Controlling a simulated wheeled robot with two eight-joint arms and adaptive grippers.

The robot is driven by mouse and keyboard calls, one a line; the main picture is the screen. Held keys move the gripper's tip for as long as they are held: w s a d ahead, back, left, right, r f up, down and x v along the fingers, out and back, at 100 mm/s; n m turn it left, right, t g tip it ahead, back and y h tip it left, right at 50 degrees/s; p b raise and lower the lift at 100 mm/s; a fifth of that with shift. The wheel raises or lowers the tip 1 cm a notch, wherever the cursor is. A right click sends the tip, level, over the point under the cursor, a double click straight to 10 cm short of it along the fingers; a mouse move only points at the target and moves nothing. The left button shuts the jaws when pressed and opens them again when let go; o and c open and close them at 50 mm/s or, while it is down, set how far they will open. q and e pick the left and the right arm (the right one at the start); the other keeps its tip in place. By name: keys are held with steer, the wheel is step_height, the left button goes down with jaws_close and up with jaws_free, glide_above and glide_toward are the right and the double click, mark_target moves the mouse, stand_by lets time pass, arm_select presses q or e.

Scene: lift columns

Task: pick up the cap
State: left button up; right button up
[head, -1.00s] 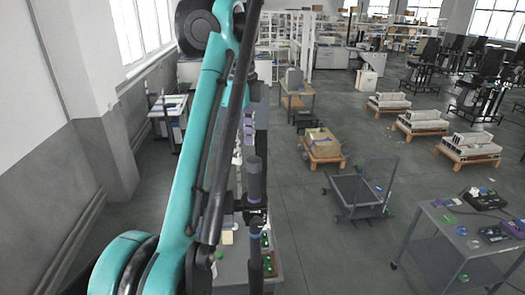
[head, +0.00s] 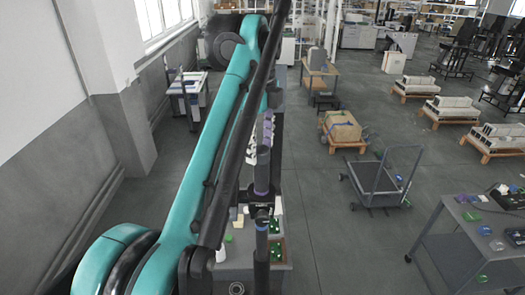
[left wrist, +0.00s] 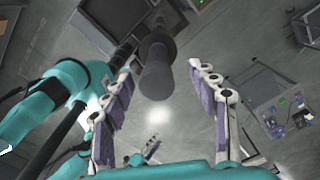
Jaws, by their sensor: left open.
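No cap can be told for certain in either view; small items on the tables are too small to name. My left gripper (head: 263,160) is partly hidden behind my teal arm in the head view. In the left wrist view, its two purple-padded fingers (left wrist: 160,85) stand wide apart with nothing gripped. A dark cylinder shows between and beyond them; I cannot tell whether it touches them.
A workbench (head: 245,262) with green items (head: 276,226) lies below my arm. A grey table (head: 455,245) with small coloured items stands at right. A cart (head: 375,185) and a box (head: 342,126) on a pallet stand between. Open floor surrounds them.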

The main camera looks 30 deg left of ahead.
mark_target(262, 151)
arm_select(q)
steer(key=shift+s, duration=0.75)
steer(key=shift+w+f, duration=0.15)
steer(key=shift+w, duration=0.25)
steer(key=shift+c, duration=1.2)
steer(key=shift+w+f, duration=0.1)
steer(key=shift+w, duration=0.15)
steer(key=c, duration=0.5)
steer(key=shift+c, duration=1.4)
steer(key=shift+s, duration=0.4)
steer(key=shift+w, duration=0.35)
steer(key=shift+s+r, duration=0.1)
steer(key=shift+r, duration=0.6)
steer(key=r, duration=0.1)
steer(key=d+r, duration=0.1)
steer(key=r, duration=0.1)
steer(key=shift+s+r, duration=0.2)
steer(key=shift+r, duration=0.05)
steer(key=s+d+r, duration=0.2)
steer(key=d+r, duration=0.4)
steer(key=d, duration=0.4)
steer(key=shift+s+d+r+p, duration=0.15)
steer(key=shift+s+r+p, duration=0.15)
steer(key=shift+r+p, duration=0.1)
